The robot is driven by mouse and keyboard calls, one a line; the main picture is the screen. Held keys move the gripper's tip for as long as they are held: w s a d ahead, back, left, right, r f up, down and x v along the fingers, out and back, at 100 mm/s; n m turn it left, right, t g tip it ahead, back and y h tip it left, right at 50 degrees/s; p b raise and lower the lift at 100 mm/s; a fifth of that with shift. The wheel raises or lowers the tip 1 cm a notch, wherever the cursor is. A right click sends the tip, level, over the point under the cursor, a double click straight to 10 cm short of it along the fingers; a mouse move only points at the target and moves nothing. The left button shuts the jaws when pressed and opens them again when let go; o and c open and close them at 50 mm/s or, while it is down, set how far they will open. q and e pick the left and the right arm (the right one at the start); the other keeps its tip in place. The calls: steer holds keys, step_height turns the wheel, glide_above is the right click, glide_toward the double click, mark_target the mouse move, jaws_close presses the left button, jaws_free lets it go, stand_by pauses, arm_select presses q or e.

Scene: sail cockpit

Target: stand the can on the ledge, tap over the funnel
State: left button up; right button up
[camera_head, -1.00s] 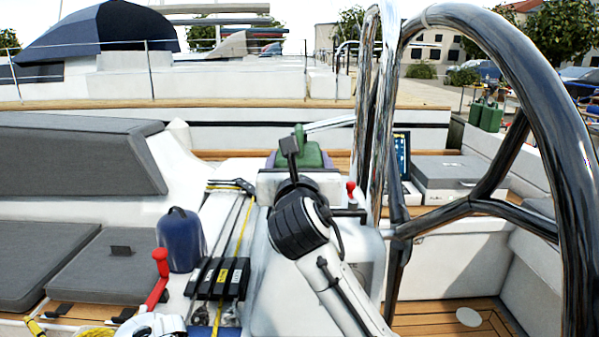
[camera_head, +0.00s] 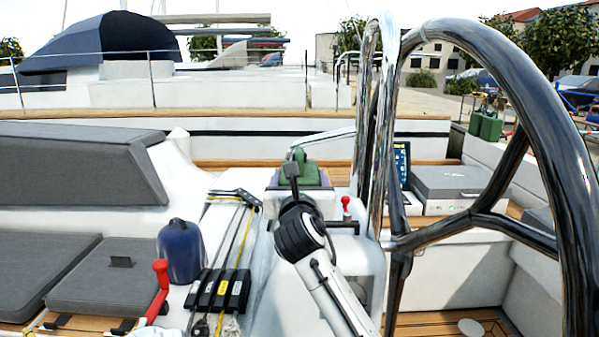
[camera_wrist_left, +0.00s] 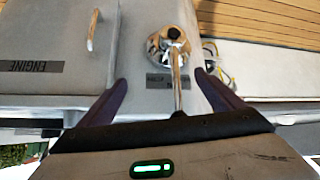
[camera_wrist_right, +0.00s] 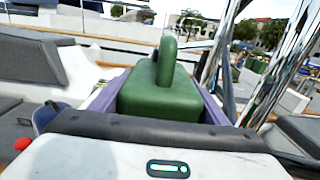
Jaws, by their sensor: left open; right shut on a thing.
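A green can (camera_head: 309,177) is held in my right gripper (camera_head: 300,184), beyond the white pedestal in the head view. In the right wrist view the can (camera_wrist_right: 165,95) stands roughly upright between the purple fingers (camera_wrist_right: 170,103), its handle on top. My left gripper (camera_wrist_left: 162,95) shows only in its own wrist view. It is open, with a chrome lever on a round base (camera_wrist_left: 172,45) beyond and between its fingers. I cannot make out the can's tap or a funnel, and cannot tell which surface is the ledge.
A chrome-and-dark tubular frame (camera_head: 565,180) rises at the right. A grey box (camera_head: 450,185) and a dark screen (camera_head: 401,165) are behind it. A blue covered winch (camera_head: 181,252), a red handle (camera_head: 159,285) and black rope clutches (camera_head: 220,288) crowd the left front.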

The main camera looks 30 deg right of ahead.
steer(key=shift+r, duration=0.35)
steer(key=o, duration=1.6)
steer(key=shift+f, duration=0.5)
steer(key=o, duration=0.5)
steer(key=shift+s+r, duration=0.1)
steer(key=shift+c, duration=0.2)
steer(key=shift+r, duration=0.1)
